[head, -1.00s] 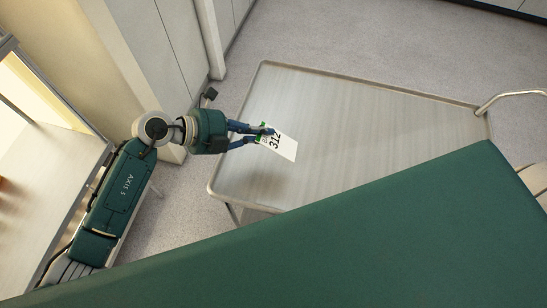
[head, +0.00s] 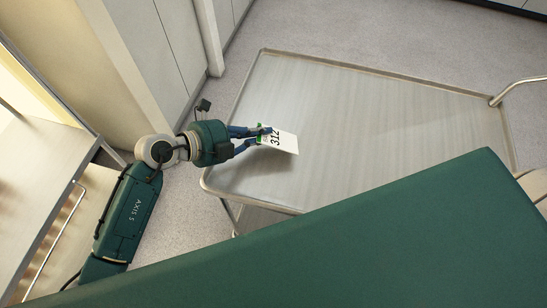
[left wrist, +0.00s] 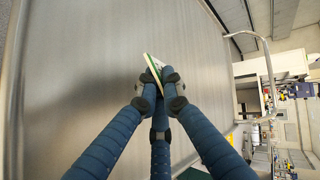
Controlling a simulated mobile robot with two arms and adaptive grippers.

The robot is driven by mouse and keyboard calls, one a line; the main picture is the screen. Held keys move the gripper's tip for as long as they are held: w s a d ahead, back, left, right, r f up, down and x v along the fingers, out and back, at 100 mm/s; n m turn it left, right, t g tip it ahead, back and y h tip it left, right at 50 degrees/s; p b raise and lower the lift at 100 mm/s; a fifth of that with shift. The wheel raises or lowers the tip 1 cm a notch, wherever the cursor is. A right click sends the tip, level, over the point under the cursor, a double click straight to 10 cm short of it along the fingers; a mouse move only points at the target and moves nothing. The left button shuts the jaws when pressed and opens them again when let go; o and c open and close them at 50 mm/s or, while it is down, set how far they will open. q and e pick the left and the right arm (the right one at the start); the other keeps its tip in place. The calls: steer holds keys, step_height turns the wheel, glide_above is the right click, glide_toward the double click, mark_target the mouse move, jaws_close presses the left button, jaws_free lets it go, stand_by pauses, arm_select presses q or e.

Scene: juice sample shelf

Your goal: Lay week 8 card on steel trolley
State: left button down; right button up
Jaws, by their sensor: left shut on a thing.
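In the left wrist view the card (left wrist: 154,68) shows nearly edge-on between the fingertips (left wrist: 159,90), over the bare trolley top (left wrist: 80,60). I cannot read "week 8" on the card. My right gripper is not in view.
The trolley top is otherwise bare, with a raised rim and a handle (head: 515,90) at the right. A pale counter (head: 35,150) stands at the left, and cabinets (head: 180,45) stand behind. My green body covers the lower right of the head view.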

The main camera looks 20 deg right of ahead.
arm_select(q)
steer(key=shift+f+b, duration=0.45)
steer(key=shift+f, duration=0.8)
steer(key=c, duration=2.1)
jaws_free()
steer(key=p+v, duration=0.5)
steer(key=v, duration=0.2)
steer(key=shift+r, duration=0.1)
steer(key=shift+s+a+r, duration=0.1)
steer(key=shift+a+r, duration=0.05)
steer(key=shift+a, duration=0.35)
